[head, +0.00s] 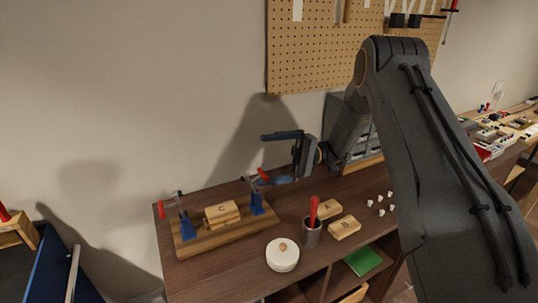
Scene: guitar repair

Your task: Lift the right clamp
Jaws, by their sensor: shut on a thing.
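The right clamp (256,203) has a blue body and a red handle (263,174), and stands at the right end of a wooden board. My gripper (266,179) is at the red handle, reaching in from the right, and is shut on the right clamp. The exact contact is too small to make out. The left clamp (186,228), also blue with a red handle, stands at the board's left end. Wooden blocks (221,212), the top one marked C, lie between the clamps.
The board (205,242) lies on a brown bench (218,278). In front are a round white container (282,256), a grey cup (311,236) with a red-handled tool, wooden blocks (344,228) and several small white pieces (380,204). A pegboard (315,60) hangs behind.

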